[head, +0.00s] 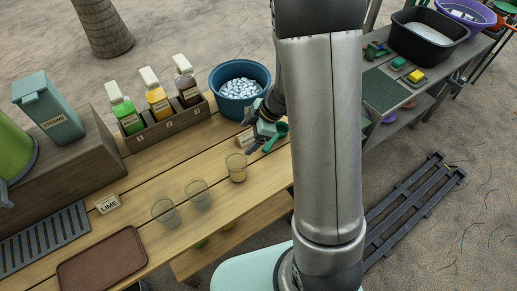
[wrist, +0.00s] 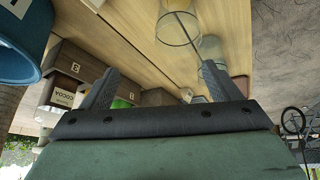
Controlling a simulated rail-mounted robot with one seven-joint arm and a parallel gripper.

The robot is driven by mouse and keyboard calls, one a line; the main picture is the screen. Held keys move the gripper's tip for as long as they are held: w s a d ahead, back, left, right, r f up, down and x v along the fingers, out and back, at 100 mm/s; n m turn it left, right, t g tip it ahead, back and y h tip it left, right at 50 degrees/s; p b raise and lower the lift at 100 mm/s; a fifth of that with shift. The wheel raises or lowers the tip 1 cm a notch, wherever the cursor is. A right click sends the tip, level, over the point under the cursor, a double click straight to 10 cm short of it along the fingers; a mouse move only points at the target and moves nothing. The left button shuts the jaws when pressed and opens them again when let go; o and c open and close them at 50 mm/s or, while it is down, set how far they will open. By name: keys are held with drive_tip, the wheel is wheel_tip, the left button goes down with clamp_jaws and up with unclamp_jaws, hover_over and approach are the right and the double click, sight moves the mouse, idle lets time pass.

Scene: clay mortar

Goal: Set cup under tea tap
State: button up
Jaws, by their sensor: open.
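Three clear cups stand in a slanting row on the wooden counter: a near one (head: 165,212), a middle one (head: 198,194) and a far one (head: 236,167), which looks amber-tinted. My gripper (head: 262,143) is low over the counter, beyond the far cup and apart from it. In the wrist view my gripper (wrist: 160,69) is open, with nothing between its fingers. A clear cup (wrist: 178,25) shows ahead of the fingers, with another cup (wrist: 210,47) behind it. A green dispenser (head: 14,155) is cut off at the left edge; I cannot clearly make out its tap.
A slotted drip tray (head: 45,240) and a brown tray (head: 100,262) lie at left. A LIME sign (head: 107,203) stands near the drip tray.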

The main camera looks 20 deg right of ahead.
drive_tip(key=w+d+r+m+t+h, duration=0.3)
drive_tip(key=r, duration=0.3)
drive_tip(key=w+d+r+m+t+h, duration=0.2)
drive_tip(key=d+r+m+t, duration=0.1)
drive_tip(key=r+t, duration=0.15)
drive_tip(key=s+d+r+m+g+h, duration=0.1)
drive_tip(key=s+r+m+g+h, duration=0.1)
drive_tip(key=s+m, duration=0.2)
drive_tip(key=s+d+r+m+g+h, duration=0.1)
drive_tip(key=s+d+r+m+h, duration=0.1)
drive_tip(key=s, duration=0.6)
drive_tip(key=shift+s+d+r+m+g, duration=0.15)
drive_tip(key=shift+d+r+m+g, duration=0.15)
drive_tip(key=shift+r+m, duration=0.45)
drive_tip(key=shift+o, duration=0.5)
drive_tip(key=s+a+m+g+y, duration=0.3)
drive_tip(key=s+a, duration=0.4)
drive_tip(key=s, duration=0.6)
drive_tip(key=shift+f+g, duration=0.35)
drive_tip(key=shift+g, duration=0.3)
drive_tip(key=shift+a, duration=0.1)
